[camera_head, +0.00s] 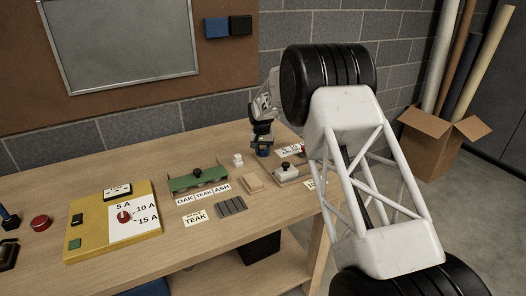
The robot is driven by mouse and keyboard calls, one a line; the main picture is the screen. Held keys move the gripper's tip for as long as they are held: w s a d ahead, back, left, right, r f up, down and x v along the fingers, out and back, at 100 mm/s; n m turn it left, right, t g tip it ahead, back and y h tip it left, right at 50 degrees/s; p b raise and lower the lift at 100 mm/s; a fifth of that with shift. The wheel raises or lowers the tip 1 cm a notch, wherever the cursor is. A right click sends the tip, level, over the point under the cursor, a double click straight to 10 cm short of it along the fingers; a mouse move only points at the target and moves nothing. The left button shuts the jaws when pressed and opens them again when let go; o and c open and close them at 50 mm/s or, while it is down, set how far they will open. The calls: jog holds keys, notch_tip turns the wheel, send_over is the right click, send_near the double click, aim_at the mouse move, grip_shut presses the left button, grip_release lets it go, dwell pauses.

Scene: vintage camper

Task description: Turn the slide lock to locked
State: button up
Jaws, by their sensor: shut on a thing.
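My gripper (262,142) is at the back right of the workbench, pointing down. It is shut on a small blue piece (263,153) at the bench top. The fingers are small and dark here, and my arm link partly covers the area to their right. I cannot tell whether the blue piece is the slide lock's handle, and no locked or unlocked marking is readable. A grey block with a dark knob (287,170) stands just in front and to the right of the gripper, apart from it.
A green device with a black knob (198,178) stands left of the gripper, behind OAK, TEAK, ASH labels. A small white object (238,159) and a tan block (251,182) are close by. A yellow panel with a red dial (85,225) is at left.

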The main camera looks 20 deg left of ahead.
aim_at(262, 150)
jog(key=o, duration=0.9)
jog(key=shift+o, duration=0.2)
jog(key=shift+r, duration=0.1)
jog(key=shift+a+r, duration=0.2)
jog(key=shift+r, duration=3.65)
